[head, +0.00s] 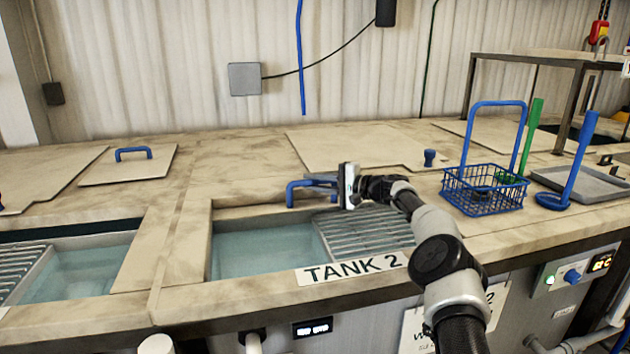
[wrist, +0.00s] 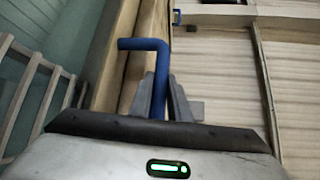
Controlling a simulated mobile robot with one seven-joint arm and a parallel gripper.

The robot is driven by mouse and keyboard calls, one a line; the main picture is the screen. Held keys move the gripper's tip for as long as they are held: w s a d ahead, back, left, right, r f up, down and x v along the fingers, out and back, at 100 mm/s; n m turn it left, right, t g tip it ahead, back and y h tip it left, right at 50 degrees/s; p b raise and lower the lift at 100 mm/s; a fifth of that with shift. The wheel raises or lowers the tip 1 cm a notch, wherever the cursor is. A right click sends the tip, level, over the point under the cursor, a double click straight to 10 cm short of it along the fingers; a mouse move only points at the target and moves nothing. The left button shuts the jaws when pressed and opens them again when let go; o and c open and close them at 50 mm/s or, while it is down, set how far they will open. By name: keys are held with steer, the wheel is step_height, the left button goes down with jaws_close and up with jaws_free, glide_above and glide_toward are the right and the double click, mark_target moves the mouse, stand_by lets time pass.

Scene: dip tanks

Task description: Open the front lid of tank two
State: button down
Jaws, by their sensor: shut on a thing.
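Tank two is marked by a white "TANK 2" label (head: 352,268) on the counter's front edge. Its front opening is uncovered, with blue-green water (head: 262,252) at the left and a slatted grey rack (head: 365,232) at the right. A blue bar handle (head: 291,193) shows at the back edge of the opening, also in the wrist view (wrist: 143,44). My gripper (head: 325,182) is shut on this handle, its fingers (wrist: 160,100) on either side of the bar. A tan surface lies behind the handle; I cannot tell the front lid's exact tilt.
A blue wire basket (head: 484,192) with a tall handle stands right of my arm. A blue knob (head: 430,157) stands behind the arm. At the left is another open tank with water (head: 88,272), and a flat panel with a blue handle (head: 133,153) behind it.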

steer(key=shift+d, duration=0.1)
steer(key=c, duration=1.7)
jaws_free()
steer(key=shift+o, duration=0.2)
steer(key=b+v, duration=0.1)
steer(key=v, duration=1.6)
steer(key=shift+s+d, duration=0.1)
